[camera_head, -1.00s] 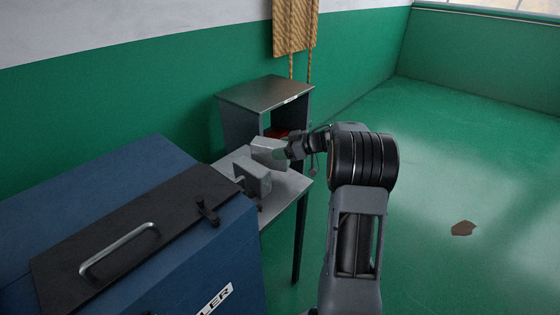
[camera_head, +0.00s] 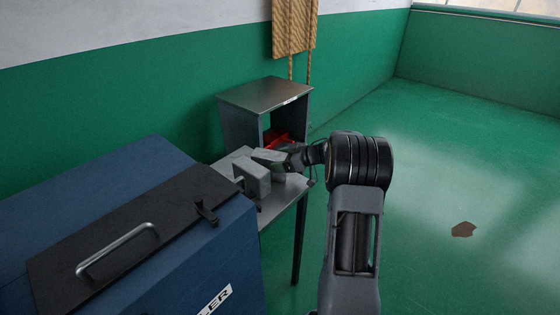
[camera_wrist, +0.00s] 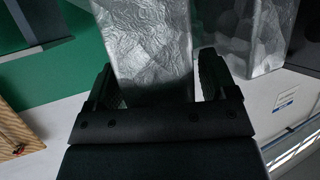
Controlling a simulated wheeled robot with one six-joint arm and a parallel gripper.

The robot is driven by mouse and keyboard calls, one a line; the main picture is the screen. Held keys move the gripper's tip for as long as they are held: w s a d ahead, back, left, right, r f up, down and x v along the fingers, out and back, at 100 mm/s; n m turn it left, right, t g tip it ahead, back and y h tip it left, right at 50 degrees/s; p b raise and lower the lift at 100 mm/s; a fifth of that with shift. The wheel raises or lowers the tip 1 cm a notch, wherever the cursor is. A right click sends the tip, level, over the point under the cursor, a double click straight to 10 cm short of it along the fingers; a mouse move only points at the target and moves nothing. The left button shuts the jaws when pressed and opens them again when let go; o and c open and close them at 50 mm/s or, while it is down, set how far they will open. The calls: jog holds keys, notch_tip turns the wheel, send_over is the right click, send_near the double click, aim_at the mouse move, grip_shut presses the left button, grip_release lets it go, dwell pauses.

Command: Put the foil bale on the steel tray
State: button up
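Two crumpled silver foil bales show at the light grey table. The rear bale (camera_head: 266,158) is at my gripper (camera_head: 279,163). In the wrist view this bale (camera_wrist: 150,45) lies between my two spread fingers (camera_wrist: 158,75), with a thin gap beside the right finger. Its lower end is dark behind the gripper body. The other bale (camera_head: 256,178) stands nearer the baler in the head view, and a foil block (camera_wrist: 240,35) shows to the right in the wrist view. The grey table top (camera_head: 278,198) is partly covered; I cannot make out a separate tray rim.
A dark cabinet (camera_head: 240,127) with a bare metal top stands behind the table, with something red (camera_head: 278,138) inside. The blue baler (camera_head: 195,265) with its handled black lid fills the lower left.

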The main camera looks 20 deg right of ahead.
jog(key=shift+o, duration=0.4)
jog(key=shift+r, duration=0.1)
jog(key=shift+s+d+r, duration=0.2)
jog(key=p+v, duration=0.1)
jog(key=v, duration=1)
jog(key=w+a+r+m+t+h, duration=0.4)
jog(key=a+r+m+t+h, duration=0.15)
jog(key=r+h, duration=0.5)
jog(key=s+a+f+m+g, duration=0.1)
jog(key=s+a+f+g, duration=0.3)
jog(key=s, duration=0.4)
jog(key=s+a+f+m+g, duration=0.1)
jog(key=s+a+f+g, duration=0.2)
jog(key=s+a, duration=0.3)
jog(key=s+a+f+m+g, duration=0.2)
jog(key=s+a+f+g, duration=0.2)
jog(key=s, duration=0.6)
jog(key=shift+s+a+f+g+y, duration=0.35)
jog(key=shift+s+a, duration=0.05)
jog(key=shift+a, duration=0.7)
jog(key=shift+r, duration=0.1)
